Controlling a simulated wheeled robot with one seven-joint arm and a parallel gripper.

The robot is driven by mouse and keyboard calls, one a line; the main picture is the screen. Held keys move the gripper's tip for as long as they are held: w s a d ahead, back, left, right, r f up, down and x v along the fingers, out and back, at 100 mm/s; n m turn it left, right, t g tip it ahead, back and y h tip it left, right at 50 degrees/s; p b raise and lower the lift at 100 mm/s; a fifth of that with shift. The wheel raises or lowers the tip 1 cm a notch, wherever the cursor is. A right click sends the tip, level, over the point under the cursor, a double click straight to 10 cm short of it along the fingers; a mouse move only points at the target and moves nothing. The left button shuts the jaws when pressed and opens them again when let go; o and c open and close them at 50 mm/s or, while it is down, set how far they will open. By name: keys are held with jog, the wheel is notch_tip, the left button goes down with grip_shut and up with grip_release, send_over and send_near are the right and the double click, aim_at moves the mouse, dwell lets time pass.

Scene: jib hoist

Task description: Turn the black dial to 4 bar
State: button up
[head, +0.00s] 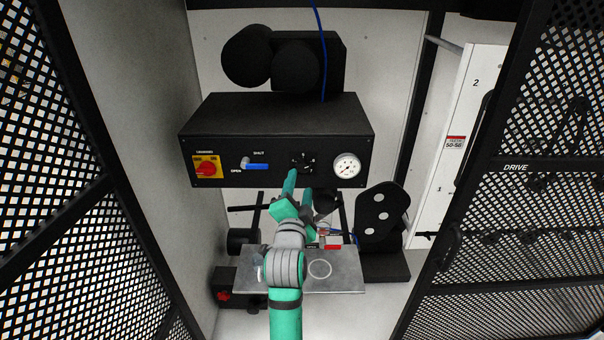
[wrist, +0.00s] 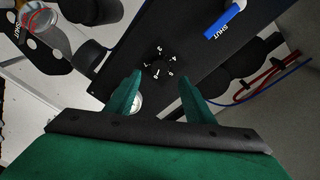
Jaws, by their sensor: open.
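The black dial (head: 303,161) is on the front of a black control box, left of a round white gauge (head: 347,168). White numbers ring the dial in the wrist view (wrist: 160,66); the pointer's setting is too small to read. My green gripper (head: 299,184) is just below and in front of the dial. In the wrist view my gripper (wrist: 158,82) is open and empty, and the dial shows between and beyond its fingertips. I cannot see contact. The gauge shows only in part behind a finger in the wrist view.
A red and yellow switch (head: 206,167) and a blue lever (head: 256,166) marked OPEN and SHUT sit left of the dial. Below is a grey metal plate (head: 345,280). Mesh doors (head: 75,220) flank the cabinet.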

aim_at(303, 168)
jog(key=w, duration=0.6)
jog(key=shift+w+d, duration=0.3)
jog(key=shift+w, duration=0.05)
jog(key=shift+c, duration=0.5)
jog(key=c, duration=0.9)
